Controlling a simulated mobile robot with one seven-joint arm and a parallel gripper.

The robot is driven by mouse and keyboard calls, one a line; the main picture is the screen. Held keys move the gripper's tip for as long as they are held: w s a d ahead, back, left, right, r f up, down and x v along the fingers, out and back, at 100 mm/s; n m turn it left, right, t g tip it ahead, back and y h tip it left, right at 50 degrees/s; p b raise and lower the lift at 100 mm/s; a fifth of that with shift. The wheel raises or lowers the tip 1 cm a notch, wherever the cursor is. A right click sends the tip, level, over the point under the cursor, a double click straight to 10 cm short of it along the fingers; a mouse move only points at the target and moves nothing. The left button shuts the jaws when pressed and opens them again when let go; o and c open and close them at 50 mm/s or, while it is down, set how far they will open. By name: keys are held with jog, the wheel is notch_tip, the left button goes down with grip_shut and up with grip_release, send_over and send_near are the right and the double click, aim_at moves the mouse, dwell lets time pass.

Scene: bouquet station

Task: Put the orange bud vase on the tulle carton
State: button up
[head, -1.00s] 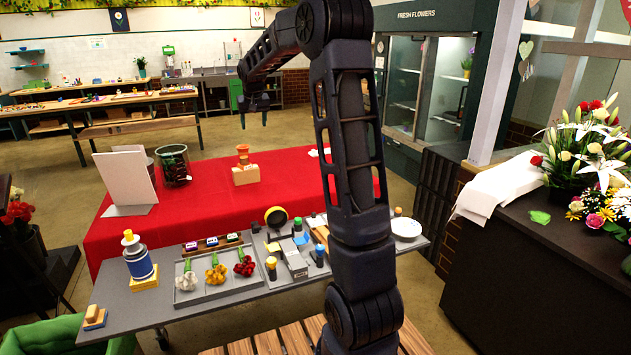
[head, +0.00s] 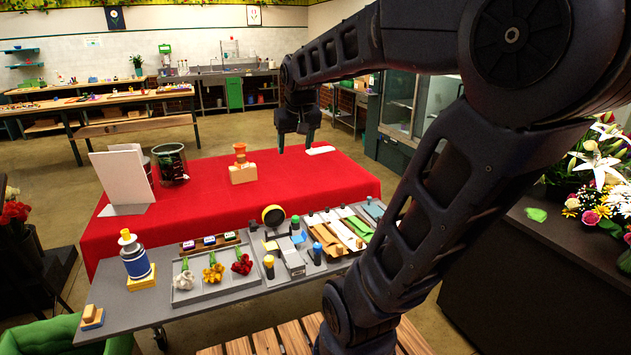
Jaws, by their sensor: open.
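The orange bud vase (head: 240,152), small with a narrow waist, stands upright on a tan box (head: 243,174) on the red-covered table. The tan box looks like the tulle carton, though I cannot read any label. My gripper (head: 295,147) is open and empty, with its fingers pointing down. It is to the right of the vase in the picture, apart from it, and appears above the table.
On the red table (head: 310,185) stand a white board (head: 118,178) and a dark glass container (head: 171,164) at the left. The grey bench (head: 120,315) in front holds a flower tray, a blue-banded bottle (head: 134,260) and wrapping rolls. Red cloth around the box is clear.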

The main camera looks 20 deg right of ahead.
jog(key=s+f, duration=0.6)
jog(key=s, duration=0.6)
jog(key=shift+d, duration=0.4)
jog(key=shift+s, duration=0.1)
